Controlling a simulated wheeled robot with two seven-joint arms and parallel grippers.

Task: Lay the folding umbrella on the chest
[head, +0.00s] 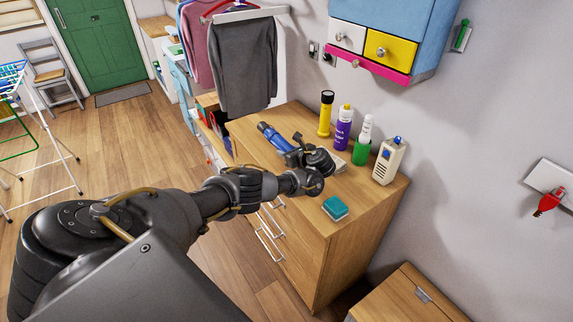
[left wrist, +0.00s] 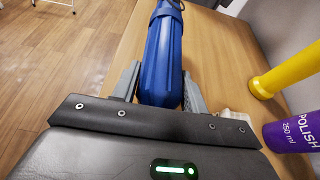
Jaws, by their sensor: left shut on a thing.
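The folding umbrella (head: 274,137) is blue with a dark end. It lies along the top of the wooden chest (head: 326,216), or just above it; I cannot tell whether it touches. My left gripper (head: 293,153) is over the chest top with its fingers around the near part of the umbrella. In the left wrist view the blue umbrella (left wrist: 163,60) runs away from me between the two grey fingers of the left gripper (left wrist: 160,90), which is shut on it. My right gripper is not in view.
A teal sponge (head: 335,208) lies near the front. Clothes (head: 242,66) hang beyond the chest.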

